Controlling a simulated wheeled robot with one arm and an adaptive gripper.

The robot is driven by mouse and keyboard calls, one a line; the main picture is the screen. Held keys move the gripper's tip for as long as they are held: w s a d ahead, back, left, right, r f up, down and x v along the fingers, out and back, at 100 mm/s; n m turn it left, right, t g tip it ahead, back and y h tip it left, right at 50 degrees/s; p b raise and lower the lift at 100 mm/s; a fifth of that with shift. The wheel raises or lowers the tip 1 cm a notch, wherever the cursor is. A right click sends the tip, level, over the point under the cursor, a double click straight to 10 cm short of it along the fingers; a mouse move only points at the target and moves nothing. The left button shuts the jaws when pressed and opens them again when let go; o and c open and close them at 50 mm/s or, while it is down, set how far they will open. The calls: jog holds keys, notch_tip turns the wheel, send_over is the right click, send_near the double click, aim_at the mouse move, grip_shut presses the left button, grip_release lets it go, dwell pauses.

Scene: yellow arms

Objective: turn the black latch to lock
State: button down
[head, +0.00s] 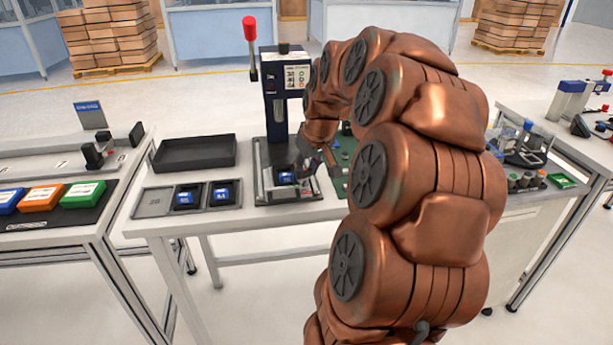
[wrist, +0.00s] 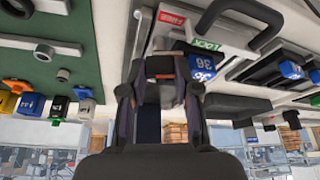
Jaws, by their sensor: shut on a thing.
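The fixture (head: 290,186) stands at the foot of a press on the table and holds a blue-labelled dark block (head: 286,178). In the wrist view the fixture shows a red label (wrist: 172,18) and a green label (wrist: 207,44) reading LOCK. A blue piece marked 36 (wrist: 200,66) sits beside the green label. My gripper (head: 318,166) is at the right side of the fixture. In the wrist view my gripper (wrist: 160,72) is shut on a small dark part, which I take as the black latch (wrist: 160,66); it is mostly hidden between the fingers.
An empty dark tray (head: 195,153) and smaller trays (head: 188,198) lie left. A green board (wrist: 40,60) lies on the other side.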

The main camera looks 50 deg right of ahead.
jog(key=shift+w+a+m+g+h+b, duration=0.1)
jog(key=shift+m+g+h+b, duration=0.4)
jog(key=shift+m, duration=1.4)
jog(key=c, duration=0.8)
grip_release()
jog(key=shift+c, duration=0.2)
jog(key=v, duration=0.8)
jog(key=shift+a+f, duration=0.1)
